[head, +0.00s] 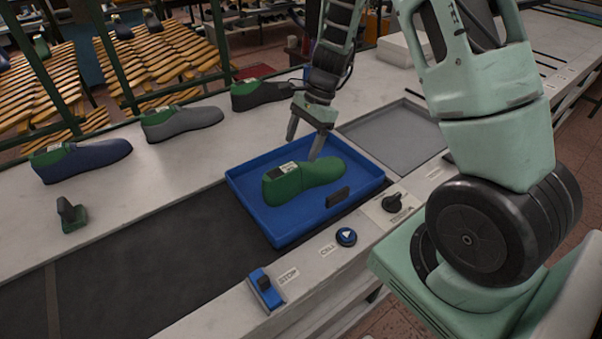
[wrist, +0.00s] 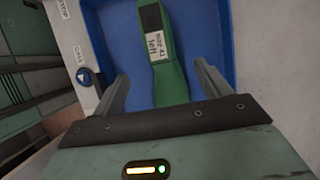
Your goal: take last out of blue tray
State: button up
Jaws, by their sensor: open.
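The green last (head: 303,179) lies in the blue tray (head: 247,217), with a dark patch and a white label on its heel end. My gripper (head: 303,146) is open just above the last, with its fingers apart. In the wrist view the green last (wrist: 172,80) shows between and beyond the two fingertips (wrist: 162,88), its label facing the camera. The blue tray also shows there (wrist: 105,25). The fingers do not appear to touch the last.
Shoes on lasts, navy (head: 85,162), grey (head: 183,123) and black (head: 262,94), stand along the far side. A grey recessed plate (head: 395,134) lies right of the tray. Dark belt (head: 150,250) is bare at left.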

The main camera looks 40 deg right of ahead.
aim_at(290, 174)
jog(key=p+x, duration=0.2)
jog(key=x, duration=0.8)
jog(key=shift+f, duration=0.15)
jog(key=c, duration=1.4)
jog(key=shift+c, duration=0.7)
